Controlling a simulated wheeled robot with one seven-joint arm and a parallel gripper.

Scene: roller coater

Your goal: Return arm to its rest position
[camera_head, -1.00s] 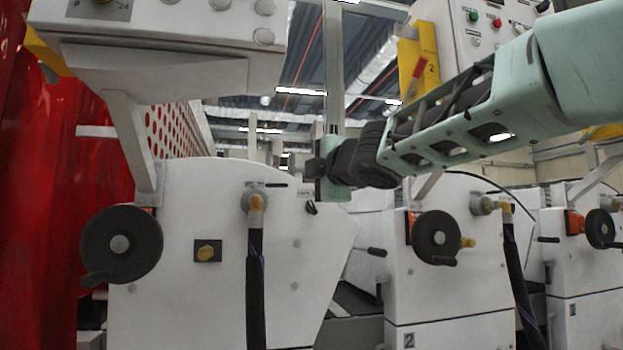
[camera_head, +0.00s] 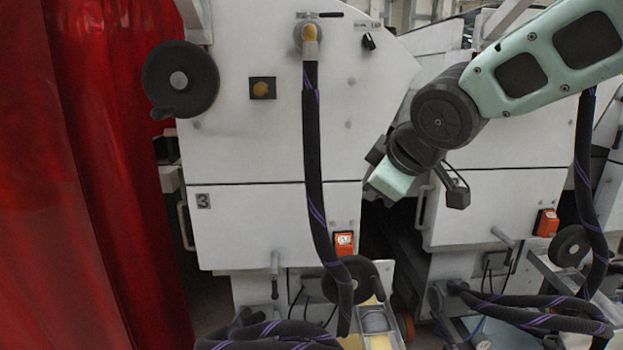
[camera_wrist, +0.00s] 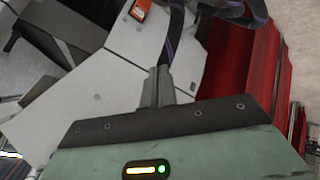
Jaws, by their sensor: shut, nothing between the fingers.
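My gripper (camera_wrist: 164,75) shows in the wrist view with its two dark fingers together and nothing between them. The wrist view looks past the fingers at a white machine panel (camera_wrist: 118,92), a dark hose and red curtain. In the head view my arm comes in from the upper right. Its mint-green end (camera_head: 394,181) hangs in front of the gap between two white coater units. The fingers are not clear in that view. The nearer unit (camera_head: 265,215), marked 3, stands left of my arm's end. I cannot tell whether anything touches the arm.
A black handwheel (camera_head: 181,80) sits on the nearer unit. A dark hose (camera_head: 313,160) hangs down its front to coils near the floor. A second hose (camera_head: 585,180) hangs at the right. A red curtain (camera_head: 90,190) fills the left side.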

